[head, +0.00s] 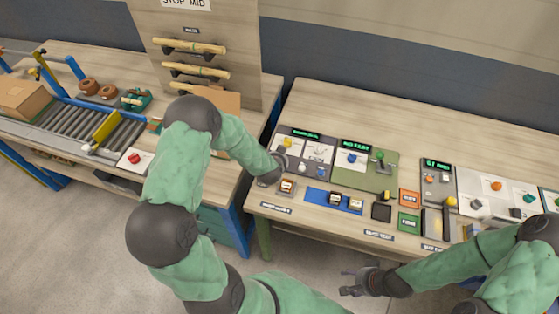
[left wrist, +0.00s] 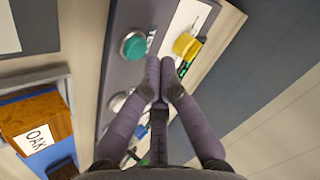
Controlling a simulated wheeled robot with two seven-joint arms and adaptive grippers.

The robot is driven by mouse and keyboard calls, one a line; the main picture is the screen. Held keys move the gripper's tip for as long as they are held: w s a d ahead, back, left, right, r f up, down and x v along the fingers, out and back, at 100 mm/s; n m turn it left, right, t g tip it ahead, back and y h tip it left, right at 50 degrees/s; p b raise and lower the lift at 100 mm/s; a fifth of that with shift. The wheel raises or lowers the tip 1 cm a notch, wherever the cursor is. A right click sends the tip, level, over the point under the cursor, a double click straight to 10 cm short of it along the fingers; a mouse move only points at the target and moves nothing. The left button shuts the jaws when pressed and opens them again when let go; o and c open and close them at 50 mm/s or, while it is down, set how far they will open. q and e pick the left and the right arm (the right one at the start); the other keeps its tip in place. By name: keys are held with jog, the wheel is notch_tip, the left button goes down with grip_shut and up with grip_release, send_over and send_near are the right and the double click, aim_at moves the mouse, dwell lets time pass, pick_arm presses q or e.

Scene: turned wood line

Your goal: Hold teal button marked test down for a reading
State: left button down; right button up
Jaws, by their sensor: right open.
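The teal button (left wrist: 133,46) is a round cap on a grey panel (left wrist: 118,75) in the left wrist view. My left gripper (left wrist: 162,72) has its two fingers together with nothing seen between them. Its tips show just to the right of the teal button, between it and a yellow knob (left wrist: 186,46); they do not cover the button. In the head view my left arm reaches the left panel (head: 318,149), and I cannot make out the teal button there. My right gripper (head: 352,286) is open and empty, in front of the table's near edge.
A wooden block marked OAK (left wrist: 38,125) sits beside the panel. A blue tray (head: 318,197) with small blocks lies in front. More control panels (head: 375,170) stand to the right. A roller conveyor (head: 85,125) is on the left table.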

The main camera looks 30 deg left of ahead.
pick_arm(q)
jog(key=shift+r, duration=0.1)
notch_tip(320, 180, up, 5)
jog(key=p, duration=0.4)
jog(key=shift+p, duration=0.3)
dwell(0.5)
